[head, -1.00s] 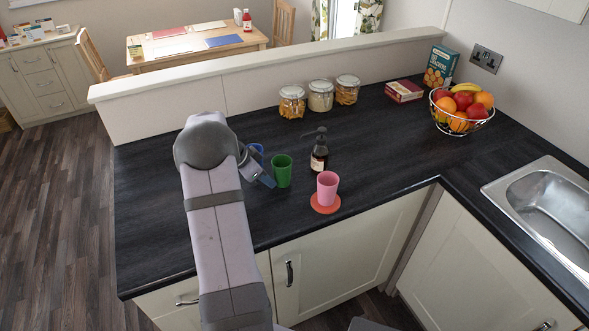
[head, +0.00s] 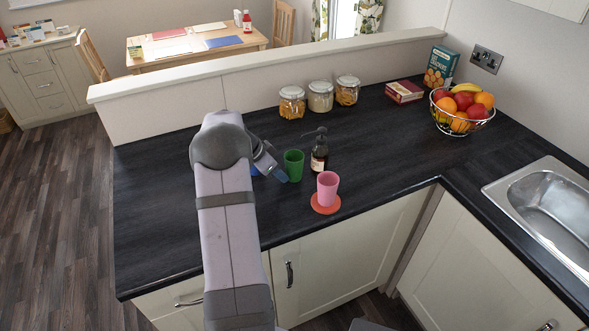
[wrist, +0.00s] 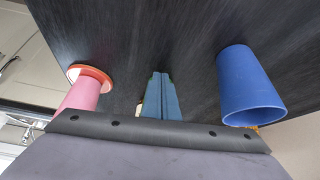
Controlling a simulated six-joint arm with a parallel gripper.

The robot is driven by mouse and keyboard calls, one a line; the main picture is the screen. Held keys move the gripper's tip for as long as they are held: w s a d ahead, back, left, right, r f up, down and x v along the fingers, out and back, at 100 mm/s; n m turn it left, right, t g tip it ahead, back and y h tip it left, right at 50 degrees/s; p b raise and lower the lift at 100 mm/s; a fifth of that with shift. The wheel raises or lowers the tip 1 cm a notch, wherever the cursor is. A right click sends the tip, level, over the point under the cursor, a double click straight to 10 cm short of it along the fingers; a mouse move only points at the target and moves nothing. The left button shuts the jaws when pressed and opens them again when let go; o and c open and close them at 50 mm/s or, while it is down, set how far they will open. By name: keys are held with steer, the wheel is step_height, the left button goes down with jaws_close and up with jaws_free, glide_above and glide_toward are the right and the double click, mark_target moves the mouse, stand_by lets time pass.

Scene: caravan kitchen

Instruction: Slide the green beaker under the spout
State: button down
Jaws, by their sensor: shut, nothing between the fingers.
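The green beaker (head: 293,166) stands upright on the dark worktop, just left of the dark pump bottle (head: 319,156). The bottle's spout (head: 308,132) points left, above and near the beaker's right rim; I cannot tell whether it is over the opening. My gripper (head: 281,177) is shut and empty, low at the beaker's left side, touching it or nearly so.
A pink beaker (head: 327,188) stands on a red coaster (head: 325,209) in front of the bottle. A blue beaker (wrist: 245,85) stands clear in the wrist view; my arm mostly hides it in the head view. Jars (head: 320,95) stand behind. The worktop right of the bottle is free.

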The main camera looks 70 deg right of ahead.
steer(key=shift+s+d, duration=0.15)
steer(key=shift+d, duration=0.1)
steer(key=shift+a, duration=0.1)
steer(key=shift+w+a+f+b, duration=0.1)
steer(key=shift+w+a+b, duration=0.45)
steer(key=shift+b, duration=0.3)
steer(key=shift+w+a+b, duration=0.35)
steer(key=shift+a+b, duration=0.1)
steer(key=shift+a, duration=0.15)
steer(key=shift+r, duration=0.2)
step_height(320, 180, up, 10)
steer(key=p, duration=0.4)
steer(key=shift+p, duration=0.4)
steer(key=shift+f, duration=0.1)
